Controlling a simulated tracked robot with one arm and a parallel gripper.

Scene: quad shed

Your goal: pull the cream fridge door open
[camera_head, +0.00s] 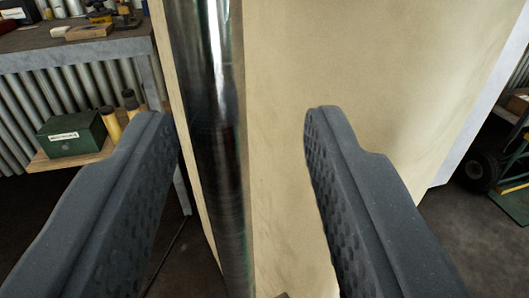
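The cream fridge door (330,60) fills the middle and upper right of the view, close in front of me. A shiny metal handle bar (218,130) runs upright along its left edge. My gripper (240,125) is open, with one dark finger to the left of the bar and the other to its right, in front of the door face. Gaps show on both sides of the bar, and I see no finger touching it. The door's lower part is out of the frame.
A workbench (75,50) with tools and a block on top stands at the left. A green box (72,135) sits on its lower shelf. At the right are a black wheel (479,170) and a green-based trolley on the floor.

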